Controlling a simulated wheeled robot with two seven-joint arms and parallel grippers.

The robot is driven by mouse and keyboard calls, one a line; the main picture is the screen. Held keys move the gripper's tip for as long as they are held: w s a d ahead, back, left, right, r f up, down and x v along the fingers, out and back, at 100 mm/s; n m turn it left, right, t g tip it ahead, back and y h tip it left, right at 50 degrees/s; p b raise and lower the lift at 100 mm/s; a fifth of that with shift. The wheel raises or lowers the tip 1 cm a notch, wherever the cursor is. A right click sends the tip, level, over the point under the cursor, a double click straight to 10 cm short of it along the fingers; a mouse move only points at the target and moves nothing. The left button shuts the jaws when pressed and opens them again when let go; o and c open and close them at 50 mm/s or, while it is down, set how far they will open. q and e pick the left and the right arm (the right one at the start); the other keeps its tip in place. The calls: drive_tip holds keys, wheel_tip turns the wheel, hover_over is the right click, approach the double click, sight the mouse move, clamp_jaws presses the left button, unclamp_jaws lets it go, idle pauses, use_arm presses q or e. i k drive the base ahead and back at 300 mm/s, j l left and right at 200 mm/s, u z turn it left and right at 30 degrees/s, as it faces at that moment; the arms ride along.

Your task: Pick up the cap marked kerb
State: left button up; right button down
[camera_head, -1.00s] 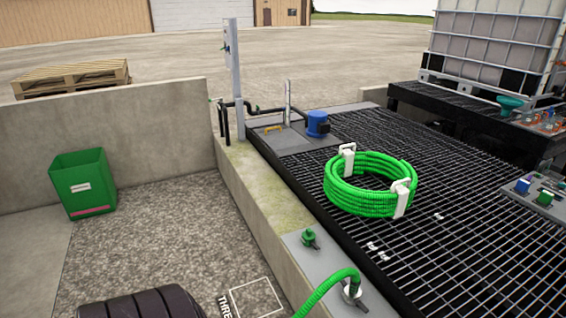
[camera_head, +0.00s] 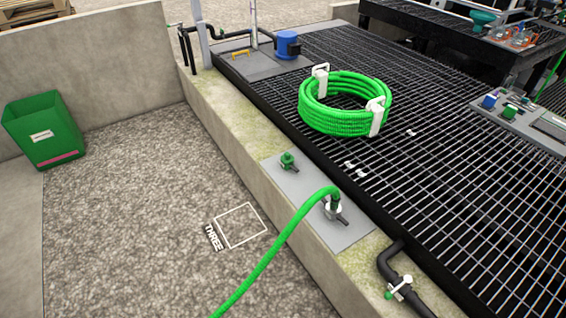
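No cap with a readable "kerb" mark shows. A small green-topped fitting (camera_head: 288,160) stands on a grey plate (camera_head: 300,192) on top of the concrete kerb (camera_head: 235,130); I cannot tell if its top is a cap. A second fitting on that plate has a green hose (camera_head: 270,252) joined to it. A small blue piece (camera_head: 490,101) and a small green piece (camera_head: 510,112) sit on a grey panel at the right, too small to identify. Neither of my grippers is in view.
A coiled green hose (camera_head: 345,120) lies on the black grating (camera_head: 440,170). A green bin (camera_head: 43,130) stands by the left wall. A white square marked THREE (camera_head: 241,226) is on the gravel. A black pipe with a valve (camera_head: 400,288) is at lower right. The gravel is mostly clear.

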sight(288, 159)
drive_tip(key=z, duration=0.45)
drive_tip(key=i+j+z, duration=0.35)
drive_tip(key=j, duration=0.25)
drive_tip(key=i+j+z, duration=0.2)
drive_tip(key=j, duration=0.15)
drive_tip(key=j+z, duration=0.2)
drive_tip(key=j, duration=0.15)
drive_tip(key=i, duration=0.05)
